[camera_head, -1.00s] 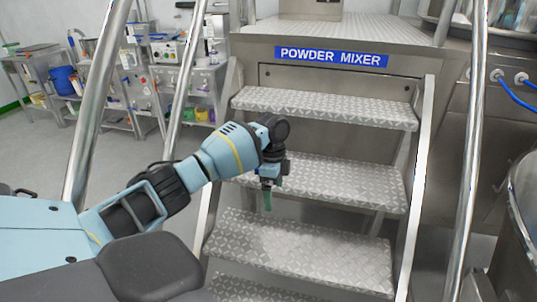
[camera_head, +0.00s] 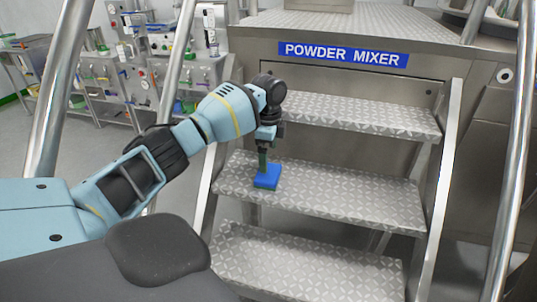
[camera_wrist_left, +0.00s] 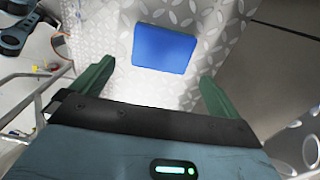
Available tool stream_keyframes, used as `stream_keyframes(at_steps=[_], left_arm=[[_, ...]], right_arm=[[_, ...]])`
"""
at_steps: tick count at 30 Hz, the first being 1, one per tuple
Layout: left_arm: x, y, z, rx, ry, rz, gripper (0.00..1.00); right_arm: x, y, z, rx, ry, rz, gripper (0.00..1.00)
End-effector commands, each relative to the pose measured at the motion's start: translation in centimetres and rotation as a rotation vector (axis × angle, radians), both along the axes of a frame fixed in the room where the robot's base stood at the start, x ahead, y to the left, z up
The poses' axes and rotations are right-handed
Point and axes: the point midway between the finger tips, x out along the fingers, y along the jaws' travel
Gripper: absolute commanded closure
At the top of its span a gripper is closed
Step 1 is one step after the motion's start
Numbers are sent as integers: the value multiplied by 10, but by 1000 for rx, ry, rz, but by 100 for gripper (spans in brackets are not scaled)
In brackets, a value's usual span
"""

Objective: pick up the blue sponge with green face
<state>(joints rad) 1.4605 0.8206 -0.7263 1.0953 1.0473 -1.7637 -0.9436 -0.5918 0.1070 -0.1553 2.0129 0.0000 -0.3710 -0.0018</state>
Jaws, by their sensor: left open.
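The blue sponge (camera_head: 267,176) lies on the middle metal step, near its left end. A thin green edge shows along its lower side in the head view. In the wrist view the sponge (camera_wrist_left: 166,48) shows its blue top, ahead of and between the two green fingers. My left gripper (camera_head: 263,160) points down just above and behind the sponge in the head view. The left gripper (camera_wrist_left: 152,82) is open and empty, with its fingers spread wider than the sponge. I cannot tell the exact height gap. My right gripper does not show.
The middle step (camera_head: 340,195) has free tread to the right of the sponge. The upper step (camera_head: 360,117) and the lower step (camera_head: 300,262) are bare. Metal handrails (camera_head: 180,62) flank the stairs. A workbench (camera_head: 190,62) with equipment stands behind at left.

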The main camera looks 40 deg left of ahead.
Motion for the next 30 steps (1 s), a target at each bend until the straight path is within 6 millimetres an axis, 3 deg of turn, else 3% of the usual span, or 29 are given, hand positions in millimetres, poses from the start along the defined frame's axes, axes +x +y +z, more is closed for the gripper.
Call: stream_keyframes(at_steps=[5,11,21,30], left_arm=[[-1,0,-20,0,4,-1,0],[0,0,-25,-1,2,0,0],[1,3,-68,-1,3,0,0],[1,3,-74,-1,1,-1,0]], right_arm=[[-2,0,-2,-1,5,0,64],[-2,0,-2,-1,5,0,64],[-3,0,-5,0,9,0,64],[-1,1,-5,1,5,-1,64]])
